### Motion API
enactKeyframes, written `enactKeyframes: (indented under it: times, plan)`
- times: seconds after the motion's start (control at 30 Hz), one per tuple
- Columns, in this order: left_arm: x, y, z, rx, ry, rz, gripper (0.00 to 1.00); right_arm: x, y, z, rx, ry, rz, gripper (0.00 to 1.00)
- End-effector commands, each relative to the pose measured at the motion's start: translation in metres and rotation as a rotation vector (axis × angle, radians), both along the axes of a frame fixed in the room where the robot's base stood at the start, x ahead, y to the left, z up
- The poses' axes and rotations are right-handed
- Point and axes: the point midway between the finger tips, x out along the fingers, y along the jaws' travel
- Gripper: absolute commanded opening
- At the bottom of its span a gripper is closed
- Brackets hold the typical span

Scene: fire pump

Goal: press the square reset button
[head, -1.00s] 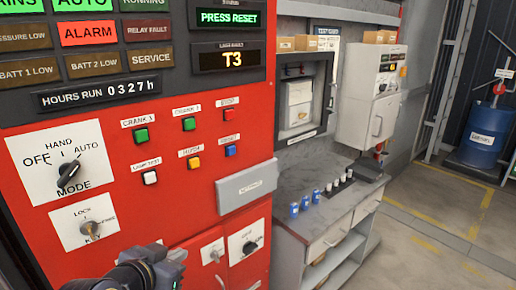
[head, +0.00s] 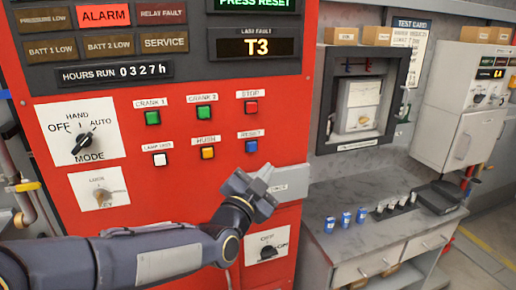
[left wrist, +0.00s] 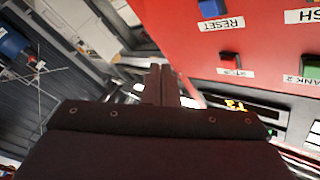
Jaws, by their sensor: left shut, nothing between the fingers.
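The square blue reset button (head: 251,146) is on the red panel, at the right end of the lower button row, under a small label. It also shows upside down at the top of the left wrist view (left wrist: 211,8), above its "RESET" label. My left gripper (head: 265,174) is shut and empty. In the head view it is just below and slightly right of the blue button, and looks apart from it. Its closed fingers (left wrist: 160,85) point up the left wrist view, left of the button. My right gripper is not in view.
A yellow button (head: 207,152) and a white button (head: 160,159) sit left of the reset button; a red button (head: 251,107) is above it. A grey plate (head: 290,184) is behind my gripper. A workbench (head: 330,240) with blue and black small items stands right.

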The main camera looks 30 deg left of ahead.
Motion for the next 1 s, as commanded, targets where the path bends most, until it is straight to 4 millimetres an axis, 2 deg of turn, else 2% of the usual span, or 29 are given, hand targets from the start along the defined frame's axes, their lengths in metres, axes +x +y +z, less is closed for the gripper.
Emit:
enactKeyframes:
  times: [0.27,0.67,0.73,1.0]
  plan:
    - [0.005,0.006,0.0,-0.003,0.001,0.0,0.0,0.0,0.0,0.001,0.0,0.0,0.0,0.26]
    - [0.04,0.047,0.001,-0.003,0.004,0.001,0.0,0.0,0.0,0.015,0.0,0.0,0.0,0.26]
    - [0.045,0.053,-0.002,-0.003,0.0,0.0,0.0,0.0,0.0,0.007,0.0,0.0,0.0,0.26]
    - [0.056,0.066,-0.001,-0.002,0.002,-0.001,0.0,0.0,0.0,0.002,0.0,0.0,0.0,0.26]
